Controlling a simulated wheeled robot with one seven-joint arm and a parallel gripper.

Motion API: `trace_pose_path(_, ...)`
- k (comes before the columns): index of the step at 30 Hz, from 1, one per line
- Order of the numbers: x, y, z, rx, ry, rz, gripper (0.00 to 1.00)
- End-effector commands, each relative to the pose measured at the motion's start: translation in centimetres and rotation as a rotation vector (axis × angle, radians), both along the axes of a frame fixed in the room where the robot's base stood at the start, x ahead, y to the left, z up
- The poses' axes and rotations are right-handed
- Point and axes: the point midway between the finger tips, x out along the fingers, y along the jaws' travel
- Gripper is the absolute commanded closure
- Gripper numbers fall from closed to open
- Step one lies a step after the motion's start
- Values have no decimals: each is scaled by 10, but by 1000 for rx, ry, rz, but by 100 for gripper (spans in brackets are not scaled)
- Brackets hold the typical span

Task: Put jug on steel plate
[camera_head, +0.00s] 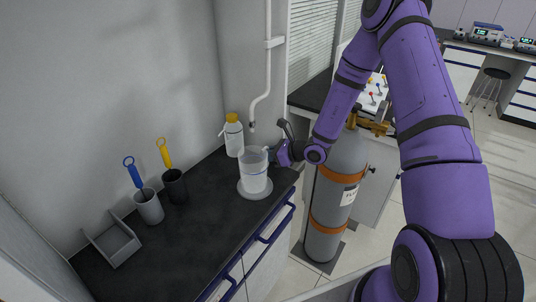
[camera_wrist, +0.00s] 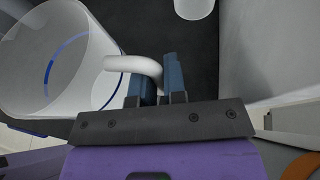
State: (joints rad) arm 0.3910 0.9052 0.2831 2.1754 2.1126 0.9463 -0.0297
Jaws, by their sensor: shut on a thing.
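The jug (camera_head: 254,168) is clear with a blue line and stands upright near the front right end of the black counter. It is over the round grey steel plate (camera_head: 243,192), whose rim shows around its base. I cannot tell whether its base touches the plate. My gripper (camera_head: 273,154) is at the jug's right side, shut on its handle. In the wrist view the jug (camera_wrist: 62,60) fills the left, and its white handle (camera_wrist: 130,64) runs to the blue fingers (camera_wrist: 158,82). The plate is not distinct there.
A white bottle with a yellow cap (camera_head: 233,138) stands close behind the jug. Two cups (camera_head: 149,208) (camera_head: 175,187) with blue and yellow brushes and a grey tray (camera_head: 112,243) are to the left. A gas cylinder (camera_head: 334,195) stands right of the counter.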

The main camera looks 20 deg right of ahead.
Motion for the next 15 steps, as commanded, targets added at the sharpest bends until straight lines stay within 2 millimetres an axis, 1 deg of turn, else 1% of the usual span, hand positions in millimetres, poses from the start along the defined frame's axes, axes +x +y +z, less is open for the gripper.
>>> trace_pose_path(8,0,0,-3,0,0,0,100)
trace_pose_path(9,0,0,-3,0,0,0,81)
trace_pose_path(11,0,0,-2,0,0,0,67)
trace_pose_path(12,0,0,-2,0,0,0,63)
trace_pose_path(15,0,0,-2,0,0,0,63)
